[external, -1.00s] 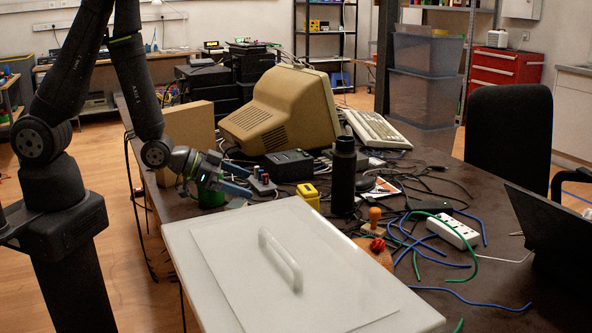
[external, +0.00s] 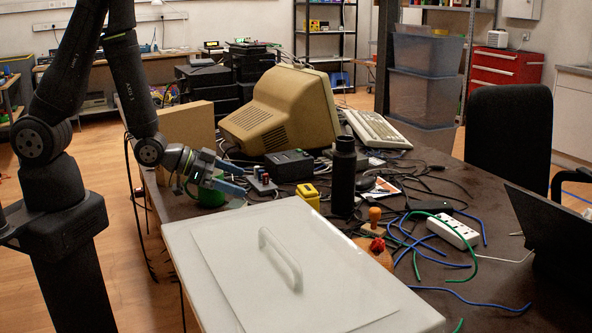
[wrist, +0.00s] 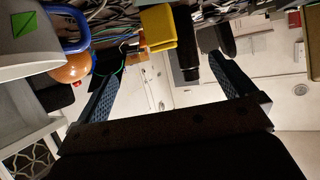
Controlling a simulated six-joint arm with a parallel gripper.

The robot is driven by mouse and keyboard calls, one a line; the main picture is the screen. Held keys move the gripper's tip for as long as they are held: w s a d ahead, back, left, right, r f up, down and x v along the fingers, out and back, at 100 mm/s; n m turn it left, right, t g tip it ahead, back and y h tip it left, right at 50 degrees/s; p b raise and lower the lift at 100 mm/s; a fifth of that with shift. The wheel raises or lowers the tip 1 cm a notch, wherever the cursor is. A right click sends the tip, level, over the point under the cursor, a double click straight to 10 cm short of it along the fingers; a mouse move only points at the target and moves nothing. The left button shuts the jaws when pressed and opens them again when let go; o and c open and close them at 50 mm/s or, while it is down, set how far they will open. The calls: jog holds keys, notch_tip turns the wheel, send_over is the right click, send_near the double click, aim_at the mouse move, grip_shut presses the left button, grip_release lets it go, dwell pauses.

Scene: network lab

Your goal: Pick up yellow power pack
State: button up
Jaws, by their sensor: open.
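The yellow power pack (external: 308,196) is a small boxy thing with a dark top patch. It stands on the dark table just behind the white lidded box. It also shows in the wrist view as a yellow block (wrist: 170,28) at the top middle. My gripper (external: 239,179) is left of the power pack in the external view, with its blue fingers pointing right. In the wrist view my gripper (wrist: 165,66) is open and empty, and the yellow block appears beyond the gap between the fingers. A visible space separates them in the external view.
A green mug (external: 206,192) stands close to my gripper. A box with knobs (external: 262,182), a black adapter (external: 289,164) and a black bottle (external: 343,176) surround the power pack. A white box with a handle (external: 200,285) fills the front. Cables lie to the right.

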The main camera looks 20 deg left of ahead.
jog(key=c, duration=0.4)
jog(key=shift+o, duration=0.2)
jog(key=w+d+g+y, duration=0.1)
jog(key=d+g+y, duration=0.1)
jog(key=d, duration=0.4)
jog(key=n+y, duration=0.1)
jog(key=y, duration=0.3)
send_near(310, 198)
jog(key=w+a+r, duration=0.1)
notch_tip(310, 198, up, 5)
jog(key=w+n+y, duration=0.1)
jog(key=w+y, duration=0.1)
jog(key=shift+g, duration=0.4)
jog(key=x, duration=1.7)
jog(key=shift+s+a+f, duration=0.2)
jog(key=shift+s+a, duration=0.05)
jog(key=shift+s, duration=0.15)
